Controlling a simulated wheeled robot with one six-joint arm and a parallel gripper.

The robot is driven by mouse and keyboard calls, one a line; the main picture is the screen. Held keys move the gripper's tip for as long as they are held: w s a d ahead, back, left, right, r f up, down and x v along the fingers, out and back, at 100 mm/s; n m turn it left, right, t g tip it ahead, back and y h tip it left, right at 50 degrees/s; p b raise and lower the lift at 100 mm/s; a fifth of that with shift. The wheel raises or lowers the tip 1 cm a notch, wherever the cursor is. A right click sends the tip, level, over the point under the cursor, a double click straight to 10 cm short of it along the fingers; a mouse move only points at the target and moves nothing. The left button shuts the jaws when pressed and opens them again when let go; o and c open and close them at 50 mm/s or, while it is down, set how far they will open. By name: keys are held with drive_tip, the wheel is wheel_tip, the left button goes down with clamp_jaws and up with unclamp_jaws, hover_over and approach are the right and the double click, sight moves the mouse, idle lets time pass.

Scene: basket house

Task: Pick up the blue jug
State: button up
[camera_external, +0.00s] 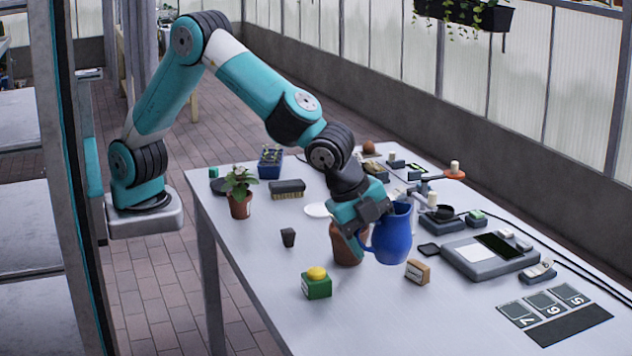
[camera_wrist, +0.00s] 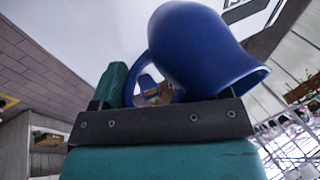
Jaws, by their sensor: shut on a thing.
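The blue jug (camera_external: 393,238) is at the middle right of the external view, over the table. My gripper (camera_external: 366,218) is at its upper left side, shut on the jug. In the wrist view the jug (camera_wrist: 200,48) fills the upper middle, with its loop handle on the left, beside my gripper (camera_wrist: 145,92). One green finger shows left of the handle. The dark gripper plate hides part of the jug's rim and the exact grip. I cannot tell whether the jug's base touches the table.
A brown pot (camera_external: 345,248) stands just behind and left of the jug. A green box with a yellow button (camera_external: 317,283) is front left. Electronic devices (camera_external: 486,256) crowd the right. The table's (camera_external: 370,325) front is clear.

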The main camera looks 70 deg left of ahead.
sight(380, 219)
drive_tip(key=shift+r, duration=2.65)
drive_tip(key=shift+r, duration=0.1)
idle(1.0)
